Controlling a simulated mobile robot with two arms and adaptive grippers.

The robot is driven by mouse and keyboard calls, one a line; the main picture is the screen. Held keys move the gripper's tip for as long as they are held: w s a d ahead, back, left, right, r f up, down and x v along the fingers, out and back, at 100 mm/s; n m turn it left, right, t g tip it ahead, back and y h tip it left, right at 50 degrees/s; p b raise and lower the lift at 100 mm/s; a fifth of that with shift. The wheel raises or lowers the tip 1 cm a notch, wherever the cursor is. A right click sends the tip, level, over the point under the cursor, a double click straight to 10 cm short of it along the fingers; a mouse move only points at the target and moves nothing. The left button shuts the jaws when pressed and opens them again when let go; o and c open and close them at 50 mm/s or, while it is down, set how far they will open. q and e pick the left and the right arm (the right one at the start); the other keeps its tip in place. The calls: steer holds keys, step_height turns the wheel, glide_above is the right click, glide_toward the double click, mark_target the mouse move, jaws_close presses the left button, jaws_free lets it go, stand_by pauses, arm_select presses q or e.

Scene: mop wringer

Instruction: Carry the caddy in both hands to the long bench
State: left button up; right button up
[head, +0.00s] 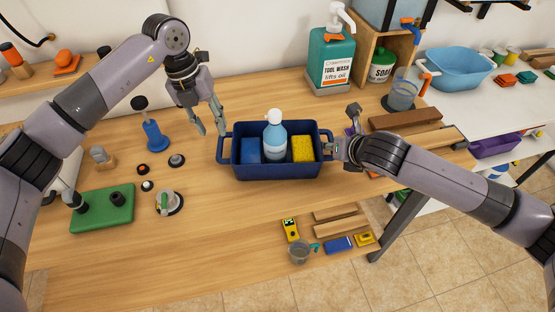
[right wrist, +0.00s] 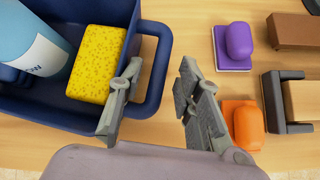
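The dark blue caddy (head: 278,171) stands on the wooden bench (head: 240,255). It holds a light blue bottle (head: 275,140), a blue sponge (head: 250,150) and a yellow sponge (head: 302,149). My left gripper (head: 211,130) is open and empty by the caddy's left handle (head: 221,149), its fingertips apart. My right gripper (head: 338,149) is at the caddy's right handle. In the right wrist view its fingers (right wrist: 160,100) are open, one each side of the handle bar (right wrist: 163,62). Whether they touch it is unclear. Which surface is the long bench is not clear.
Behind stand a green tool-wash bottle (head: 331,58) and a wooden box (head: 384,42). Brushes and wood blocks (head: 405,118) lie to the right. A green pad (head: 102,208) and small knobs are at left. A white table (head: 500,98) with a blue basin (head: 459,68) is at far right.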

steer(key=v, duration=1)
steer(key=shift+s+r, duration=0.25)
steer(key=shift+s, duration=0.05)
